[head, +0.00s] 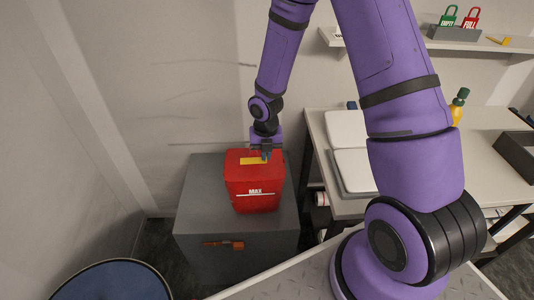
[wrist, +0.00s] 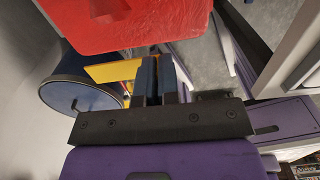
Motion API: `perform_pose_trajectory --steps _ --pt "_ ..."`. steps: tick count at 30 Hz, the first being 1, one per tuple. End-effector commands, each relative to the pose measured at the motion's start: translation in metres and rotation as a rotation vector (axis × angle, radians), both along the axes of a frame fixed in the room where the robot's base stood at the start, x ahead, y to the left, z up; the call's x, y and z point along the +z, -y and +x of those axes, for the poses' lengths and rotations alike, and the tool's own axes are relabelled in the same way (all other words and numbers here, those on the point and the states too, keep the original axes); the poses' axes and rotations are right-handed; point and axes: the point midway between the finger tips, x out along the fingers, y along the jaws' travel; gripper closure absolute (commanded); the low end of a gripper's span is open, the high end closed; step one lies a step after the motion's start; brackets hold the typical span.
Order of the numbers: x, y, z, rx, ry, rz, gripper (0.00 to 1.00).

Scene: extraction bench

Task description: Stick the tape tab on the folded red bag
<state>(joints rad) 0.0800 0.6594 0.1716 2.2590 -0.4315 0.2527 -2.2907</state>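The folded red bag (head: 257,188) stands on a grey cabinet, with a white MAX mark and line on its front. The yellow tape tab (head: 252,161) shows at the bag's top. My gripper (head: 267,155) is over the top right of the bag, pointing down, at the right end of the tab. In the wrist view my gripper's dark blue fingers (wrist: 158,78) are close together, and the yellow tab (wrist: 110,71) sticks out left from them. The red bag (wrist: 140,28) fills the top there. The tab's gripped end is hidden, and I cannot tell whether the tab touches the bag.
The grey cabinet (head: 191,205) has an orange-red handle (head: 223,244). A table with white trays (head: 352,172) stands to the right, and a shelf (head: 478,41) hangs above it. A blue round bin (head: 112,283) is at the lower left. The wall is close behind.

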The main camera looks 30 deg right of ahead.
Motion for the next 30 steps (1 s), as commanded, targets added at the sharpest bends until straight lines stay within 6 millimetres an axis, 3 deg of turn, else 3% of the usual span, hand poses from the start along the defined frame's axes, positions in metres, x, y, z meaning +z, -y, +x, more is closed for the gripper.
perform_pose_trajectory --steps 5,30 --pt "0.0 0.0 0.0 -0.001 0.0 0.001 1.0" --pt "-0.058 0.0 0.0 -0.001 0.0 0.0 1.0"
